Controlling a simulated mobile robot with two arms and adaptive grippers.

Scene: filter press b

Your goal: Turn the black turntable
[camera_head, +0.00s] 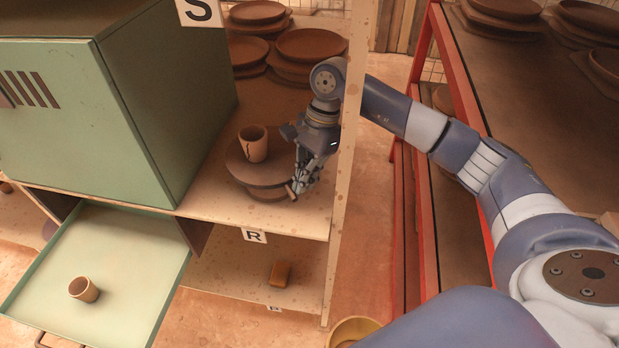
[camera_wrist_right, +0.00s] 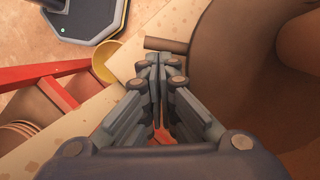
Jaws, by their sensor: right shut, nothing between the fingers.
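The turntable (camera_head: 258,171) is a round disc on a light wooden shelf; it looks brown rather than black here. A cracked brown cup (camera_head: 253,144) stands upright on it. A short peg-like handle (camera_wrist_right: 166,45) sticks out from its rim in the wrist view. My right gripper (camera_head: 298,184) is at the turntable's right edge, by the handle. Its fingers (camera_wrist_right: 160,60) are shut with nothing between them, tips close to the handle; I cannot tell whether they touch it. My left gripper is not in view.
A green cabinet (camera_head: 170,100) stands left of the turntable, with a pulled-out tray (camera_head: 130,250) holding a small cup (camera_head: 84,289). A shelf post (camera_head: 349,120) rises beside my right arm. Stacked brown plates (camera_head: 310,46) are behind. A red-framed rack (camera_head: 455,70) stands at right.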

